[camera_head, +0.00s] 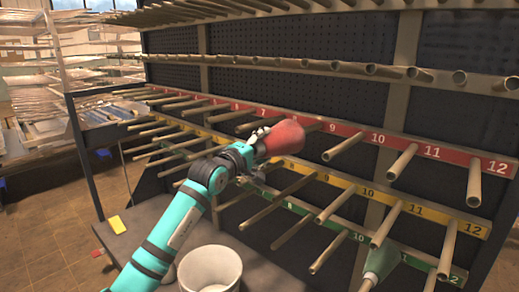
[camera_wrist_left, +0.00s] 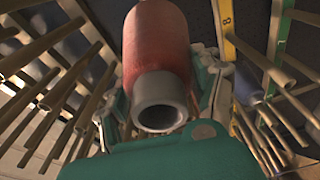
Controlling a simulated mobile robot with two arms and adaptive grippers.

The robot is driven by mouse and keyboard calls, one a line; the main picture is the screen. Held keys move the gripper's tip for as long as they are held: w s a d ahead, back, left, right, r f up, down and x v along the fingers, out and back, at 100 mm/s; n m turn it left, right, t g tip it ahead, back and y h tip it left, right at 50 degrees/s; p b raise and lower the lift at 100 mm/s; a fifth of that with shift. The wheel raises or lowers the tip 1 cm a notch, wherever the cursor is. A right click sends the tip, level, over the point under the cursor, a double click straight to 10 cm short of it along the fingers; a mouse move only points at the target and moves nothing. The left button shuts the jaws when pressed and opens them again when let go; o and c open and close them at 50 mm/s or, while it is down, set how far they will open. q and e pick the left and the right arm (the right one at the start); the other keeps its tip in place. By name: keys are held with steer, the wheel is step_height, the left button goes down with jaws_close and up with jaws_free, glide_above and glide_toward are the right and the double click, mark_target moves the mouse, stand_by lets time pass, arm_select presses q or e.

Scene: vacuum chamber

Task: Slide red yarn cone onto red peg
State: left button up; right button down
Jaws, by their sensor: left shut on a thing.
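My left gripper (camera_head: 257,150) is shut on the red yarn cone (camera_head: 283,139) in front of the rack. The cone points toward the red row of pegs, with its wide end toward the rack side. The left wrist view shows the red yarn cone (camera_wrist_left: 157,45) between the fingers of my left gripper (camera_wrist_left: 160,95), its grey hollow core end facing the camera. The red label strip (camera_head: 345,130) carries red-row pegs, such as the peg at 9 (camera_head: 343,147). The cone hides part of the strip near 8; I cannot tell whether a peg is inside it. My right gripper is not in view.
A green cone (camera_head: 381,262) sits on a lower peg at right. A white bucket (camera_head: 210,270) stands below my left arm. Shelving (camera_head: 60,90) stands at left.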

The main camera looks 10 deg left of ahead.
arm_select(q)
steer(key=shift+r+b, duration=0.1)
steer(key=shift+b, duration=0.8)
stand_by(1.5)
steer(key=shift+w+d, duration=0.15)
steer(key=shift+d+b+x, duration=0.15)
steer(key=shift+x, duration=0.9)
steer(key=shift+d+b+x, duration=0.15)
steer(key=shift+x, duration=0.9)
steer(key=shift+w+d, duration=0.1)
steer(key=shift+d+x, duration=0.2)
steer(key=shift+x, duration=1.05)
steer(key=shift+w+d, duration=0.45)
steer(key=shift+d, duration=0.05)
steer(key=shift+w+d+b, duration=0.25)
steer(key=shift+w+b, duration=0.05)
steer(key=shift+w, duration=0.2)
